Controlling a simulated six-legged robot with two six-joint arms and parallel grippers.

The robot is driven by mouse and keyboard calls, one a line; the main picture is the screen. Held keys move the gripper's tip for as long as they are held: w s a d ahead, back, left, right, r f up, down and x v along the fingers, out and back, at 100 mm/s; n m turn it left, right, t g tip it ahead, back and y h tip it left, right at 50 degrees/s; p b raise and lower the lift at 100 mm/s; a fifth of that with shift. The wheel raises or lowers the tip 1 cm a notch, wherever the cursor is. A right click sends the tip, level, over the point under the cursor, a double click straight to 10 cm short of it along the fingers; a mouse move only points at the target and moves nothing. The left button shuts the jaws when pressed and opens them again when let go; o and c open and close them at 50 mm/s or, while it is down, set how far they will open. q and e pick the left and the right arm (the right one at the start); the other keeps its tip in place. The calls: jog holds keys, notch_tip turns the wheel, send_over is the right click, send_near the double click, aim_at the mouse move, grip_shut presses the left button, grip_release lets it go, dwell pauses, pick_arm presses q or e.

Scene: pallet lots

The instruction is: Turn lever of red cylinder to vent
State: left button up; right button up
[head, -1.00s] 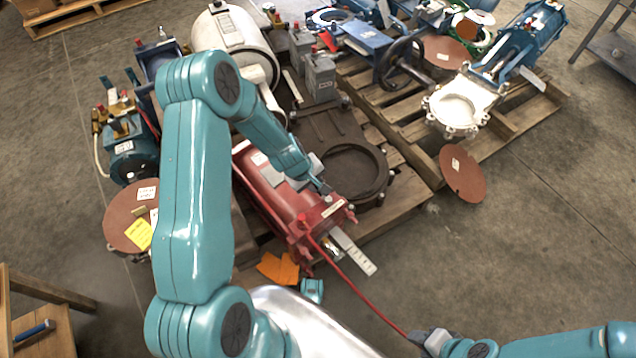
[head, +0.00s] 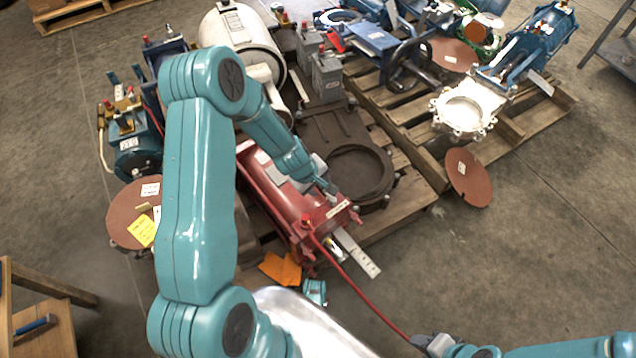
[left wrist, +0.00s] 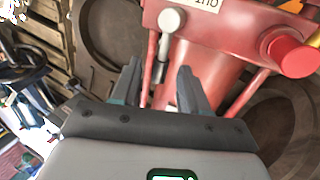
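The red cylinder (head: 285,200) lies on the near pallet, with a red hose leading from its front end. My left gripper (head: 333,190) is just above that front end. In the left wrist view the fingers (left wrist: 158,82) are apart, with nothing seen held between them. A small lever with a pale round end (left wrist: 170,22) and grey stem sits on the red end block, ahead of the fingertips and apart from them.
A dark casting with a round opening (head: 355,172) lies right of the cylinder. A large white cylinder (head: 240,38) and grey boxes (head: 327,78) stand behind. The red hose (head: 365,292) crosses the floor. Open floor (head: 540,250) is at the right.

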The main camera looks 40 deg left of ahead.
pick_arm(q)
jog(key=p+v, duration=0.9)
jog(key=v, duration=0.7)
jog(key=shift+r, duration=0.15)
